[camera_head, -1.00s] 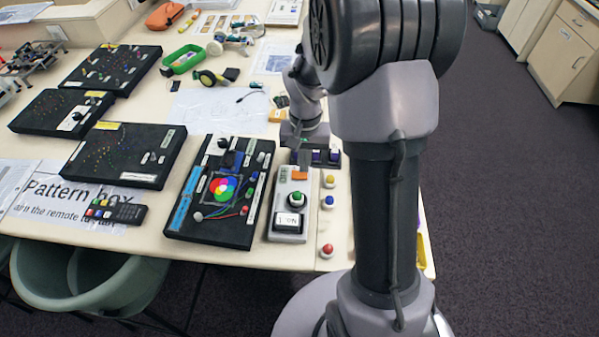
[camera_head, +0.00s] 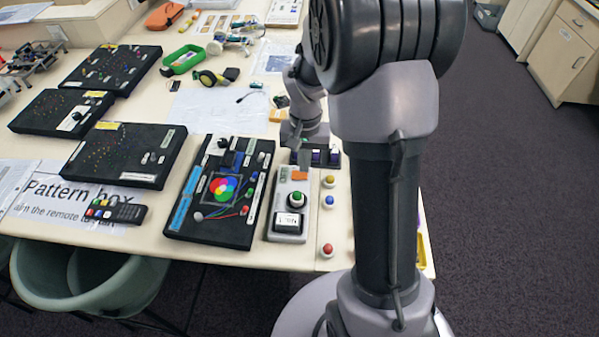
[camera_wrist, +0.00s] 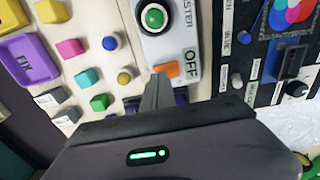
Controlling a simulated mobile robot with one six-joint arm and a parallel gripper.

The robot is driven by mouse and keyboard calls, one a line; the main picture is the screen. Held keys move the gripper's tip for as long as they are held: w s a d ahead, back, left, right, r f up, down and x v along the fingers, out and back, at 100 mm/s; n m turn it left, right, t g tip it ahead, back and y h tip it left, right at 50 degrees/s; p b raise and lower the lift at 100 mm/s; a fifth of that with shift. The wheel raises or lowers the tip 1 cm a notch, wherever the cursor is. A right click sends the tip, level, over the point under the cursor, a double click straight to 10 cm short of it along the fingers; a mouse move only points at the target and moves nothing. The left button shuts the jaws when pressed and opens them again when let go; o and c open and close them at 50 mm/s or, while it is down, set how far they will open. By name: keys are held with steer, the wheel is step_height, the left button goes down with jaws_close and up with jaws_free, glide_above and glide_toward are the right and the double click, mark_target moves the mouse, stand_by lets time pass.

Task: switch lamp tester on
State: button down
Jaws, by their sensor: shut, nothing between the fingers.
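The lamp tester is a narrow light-grey box (camera_head: 287,225) at the front of the table in the head view. It has a round green button (camera_head: 296,199) in a black-and-white ring and an orange switch piece (camera_head: 300,175) at its far end. In the wrist view the green button (camera_wrist: 153,17) is at the top, and the orange piece (camera_wrist: 168,69) lies beside a label reading OFF (camera_wrist: 191,62). My gripper (camera_wrist: 158,78) is shut and empty, its fingertips close to the orange piece. I cannot tell whether they touch it.
A black board with a colour disc (camera_head: 210,225) stands close left of the tester. Yellow, blue and red (camera_head: 327,250) buttons are to its right. A dark box with purple parts (camera_head: 327,158) lies just beyond. Other black boards and a remote (camera_head: 115,211) are further left.

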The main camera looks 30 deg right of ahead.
steer(key=shift+f+b, duration=0.75)
steer(key=shift+f, duration=0.15)
stand_by(0.4)
steer(key=shift+r, duration=0.1)
step_height(320, 180, up, 7)
steer(key=p, duration=0.6)
